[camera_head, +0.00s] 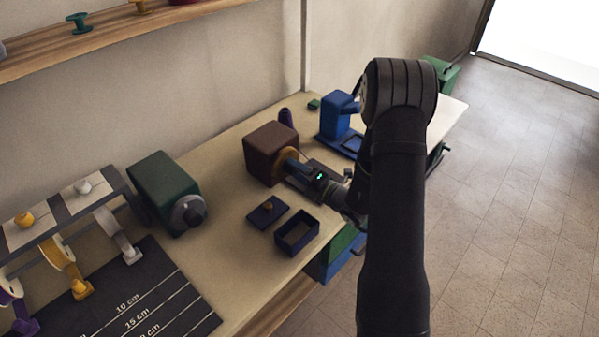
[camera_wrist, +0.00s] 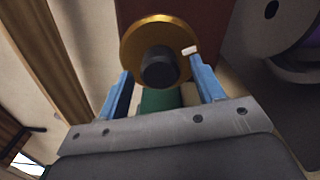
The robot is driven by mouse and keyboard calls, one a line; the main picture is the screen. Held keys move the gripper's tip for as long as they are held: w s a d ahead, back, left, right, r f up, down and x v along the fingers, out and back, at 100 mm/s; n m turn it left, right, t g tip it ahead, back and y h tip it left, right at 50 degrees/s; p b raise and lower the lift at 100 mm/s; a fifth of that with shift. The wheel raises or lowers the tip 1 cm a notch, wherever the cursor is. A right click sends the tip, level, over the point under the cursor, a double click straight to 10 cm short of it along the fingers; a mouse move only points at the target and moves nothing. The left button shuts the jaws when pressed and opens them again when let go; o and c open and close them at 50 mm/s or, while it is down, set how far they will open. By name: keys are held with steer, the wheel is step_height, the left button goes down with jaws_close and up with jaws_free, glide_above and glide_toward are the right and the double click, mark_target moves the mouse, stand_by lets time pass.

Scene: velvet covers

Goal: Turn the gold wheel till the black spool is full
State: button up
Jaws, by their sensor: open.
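The gold wheel (camera_wrist: 135,45) is a disc with a dark round hub (camera_wrist: 158,68) and a small white mark (camera_wrist: 188,50) near its rim. In the head view the gold wheel (camera_head: 281,160) is on the side of a brown box (camera_head: 268,143) on the bench. My gripper (camera_wrist: 160,66) is open, its blue fingers apart on either side of the hub, close to the wheel. In the head view my gripper (camera_head: 290,166) partly covers the wheel. I cannot make out a black spool for certain.
A green box (camera_head: 163,185) with a grey wheel stands to the left. A dark open box (camera_head: 297,232) and a knobbed lid (camera_head: 267,211) lie in front. A blue device (camera_head: 336,118) stands behind my arm. A spool rack (camera_head: 65,205) and marked mat (camera_head: 160,300) are at far left.

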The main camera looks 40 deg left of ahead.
steer(key=shift+d, duration=0.1)
steer(key=d, duration=1.7)
steer(key=shift+d, duration=0.15)
steer(key=a, duration=1.7)
steer(key=shift+a, duration=0.25)
steer(key=shift+d, duration=0.1)
